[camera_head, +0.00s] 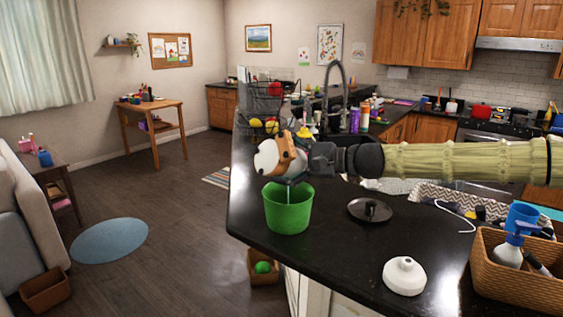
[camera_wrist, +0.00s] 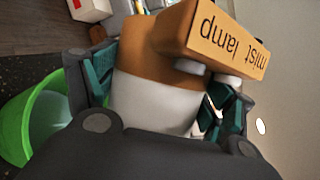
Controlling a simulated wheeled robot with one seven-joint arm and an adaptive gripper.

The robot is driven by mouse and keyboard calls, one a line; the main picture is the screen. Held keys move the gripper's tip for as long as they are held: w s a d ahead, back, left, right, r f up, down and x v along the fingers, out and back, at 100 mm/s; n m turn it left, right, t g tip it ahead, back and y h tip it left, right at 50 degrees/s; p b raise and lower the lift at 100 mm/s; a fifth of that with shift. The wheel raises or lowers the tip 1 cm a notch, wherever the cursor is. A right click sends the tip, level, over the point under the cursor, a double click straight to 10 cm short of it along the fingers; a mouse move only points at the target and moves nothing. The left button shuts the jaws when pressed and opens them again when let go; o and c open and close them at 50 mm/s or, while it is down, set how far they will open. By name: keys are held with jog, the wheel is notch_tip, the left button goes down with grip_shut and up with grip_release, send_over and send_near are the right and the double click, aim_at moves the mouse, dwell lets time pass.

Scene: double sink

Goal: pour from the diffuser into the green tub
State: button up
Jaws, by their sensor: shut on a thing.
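The diffuser (camera_head: 270,158) is white with an orange-brown band and sits in my gripper (camera_head: 293,160), tilted well over above the green tub. In the wrist view the diffuser (camera_wrist: 155,85) shows between the finger pads of my gripper (camera_wrist: 155,95), with an orange block lettered "mist lamp" on it. The green tub (camera_head: 288,212) stands upright on the black counter near its left edge, just below the diffuser. A thin pale streak shows between the diffuser and the tub's opening. In the wrist view the tub (camera_wrist: 25,125) is at the left, with something pale blue inside.
A dark round lid with a knob (camera_head: 370,210) and a white domed piece (camera_head: 404,276) lie on the counter to the right. A wicker basket (camera_head: 515,285) with a spray bottle (camera_head: 510,250) stands at the right edge. A wire rack with fruit (camera_head: 262,105) stands behind.

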aim_at(275, 152)
jog(key=shift+w+d, duration=0.1)
jog(key=shift+d, duration=0.05)
jog(key=shift+w+d+r+m+y+b, duration=0.15)
jog(key=shift+w+d+m+y+b, duration=0.15)
jog(key=shift+m+b, duration=0.15)
jog(key=shift+s+a, duration=0.1)
dwell(0.4)
jog(key=shift+s+a+n+h+p, duration=0.6)
jog(key=shift+s+a+n+h, duration=0.15)
jog(key=shift+n, duration=0.4)
jog(key=shift+s+a+f+n+h, duration=0.3)
jog(key=shift+a+n+h, duration=0.2)
jog(key=shift+n+h, duration=0.25)
jog(key=r+n+p, duration=0.1)
jog(key=p, duration=0.1)
jog(key=shift+r+t+h+p, duration=0.3)
jog(key=shift+r+h+p, duration=0.05)
jog(key=shift+r+h, duration=0.05)
jog(key=shift+s+r+n+h+p, duration=0.1)
jog(key=shift+r+n+h+p, duration=0.35)
jog(key=shift+n+p, duration=0.2)
jog(key=shift+r+n+t+h, duration=0.2)
jog(key=shift+n+t+h, duration=0.1)
jog(key=shift+h, duration=0.15)
